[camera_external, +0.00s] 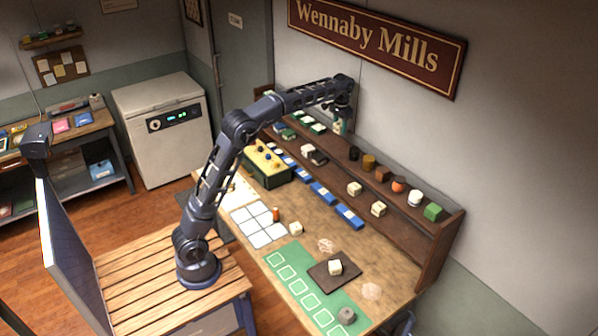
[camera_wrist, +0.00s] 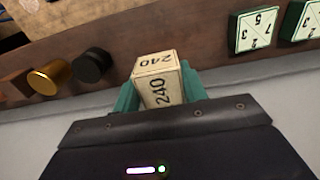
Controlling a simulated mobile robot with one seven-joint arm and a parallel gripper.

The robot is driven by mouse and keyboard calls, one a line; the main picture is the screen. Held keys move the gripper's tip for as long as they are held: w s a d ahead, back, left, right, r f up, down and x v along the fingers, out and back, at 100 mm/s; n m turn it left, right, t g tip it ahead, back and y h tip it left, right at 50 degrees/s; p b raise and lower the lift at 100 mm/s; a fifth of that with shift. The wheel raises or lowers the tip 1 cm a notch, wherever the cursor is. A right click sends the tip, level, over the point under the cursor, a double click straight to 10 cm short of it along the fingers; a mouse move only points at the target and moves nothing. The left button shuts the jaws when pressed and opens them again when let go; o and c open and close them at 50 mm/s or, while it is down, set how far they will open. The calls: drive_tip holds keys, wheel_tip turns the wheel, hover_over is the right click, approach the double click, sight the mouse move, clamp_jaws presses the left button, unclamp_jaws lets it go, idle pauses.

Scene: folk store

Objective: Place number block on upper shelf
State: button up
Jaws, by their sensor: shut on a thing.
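My gripper (camera_external: 341,124) is over the left part of the upper shelf (camera_external: 332,143) in the external view. In the wrist view its teal fingers are shut on a cream number block (camera_wrist: 158,82) marked 240. The block is between the fingers, over or at the brown shelf board (camera_wrist: 200,35); I cannot tell whether it touches the board. In the external view the held block is too small and covered to make out clearly. To one side of it are a black cylinder (camera_wrist: 93,65) and a gold cylinder (camera_wrist: 47,78); to the other are green-edged number tiles (camera_wrist: 254,32).
Other cream blocks stand below the upper shelf (camera_external: 354,188) and on the bench, one on a dark mat (camera_external: 320,281). Blue tiles (camera_external: 323,192) line the lower level.

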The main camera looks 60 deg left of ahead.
sight(338, 146)
drive_tip(key=shift+f, duration=3.7)
drive_tip(key=shift+f, duration=0.15)
drive_tip(key=o, duration=1)
drive_tip(key=shift+c, duration=0.2)
